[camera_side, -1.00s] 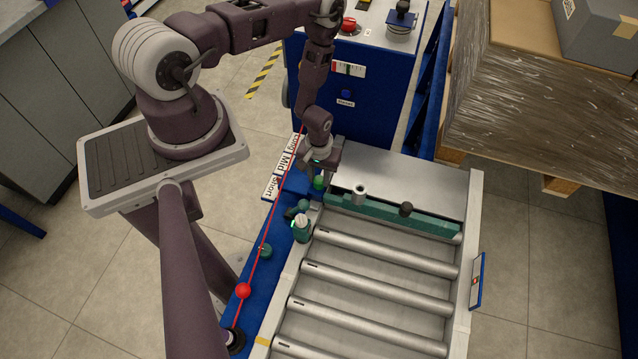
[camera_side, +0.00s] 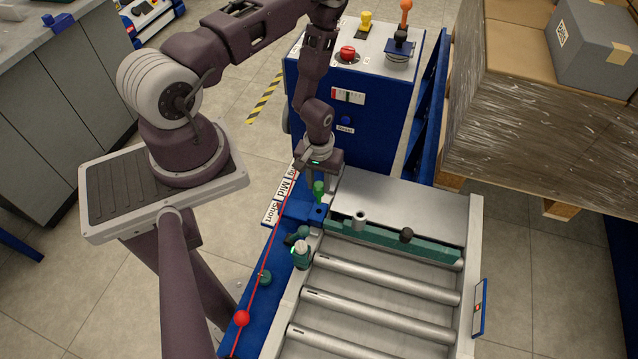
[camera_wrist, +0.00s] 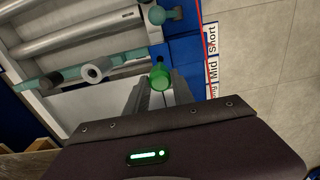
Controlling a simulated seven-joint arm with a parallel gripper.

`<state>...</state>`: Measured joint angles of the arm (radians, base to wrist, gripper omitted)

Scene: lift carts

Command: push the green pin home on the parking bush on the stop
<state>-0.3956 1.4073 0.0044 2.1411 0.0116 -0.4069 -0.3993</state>
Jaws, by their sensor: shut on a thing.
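The green pin (camera_side: 318,189) stands upright between the fingertips of my gripper (camera_side: 319,177). My gripper is shut on its upper part. Just below and in front of the pin is a blue block (camera_side: 318,212) with a dark hole. A grey hollow bush (camera_side: 359,219) stands on the teal bar (camera_side: 430,251) to the right, apart from the pin. The wrist view shows the green pin (camera_wrist: 159,77) at my gripper (camera_wrist: 160,92), with the grey bush (camera_wrist: 95,72) to its left. The pin's lower end is hard to make out.
A dark knob (camera_side: 406,236) sits farther along the bar. Metal rollers (camera_side: 385,252) lie in front. A teal and white post (camera_side: 301,253) stands at the frame's left edge. A red line with a red ball (camera_side: 241,318) runs along the blue rail. A blue cabinet (camera_side: 335,110) stands behind.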

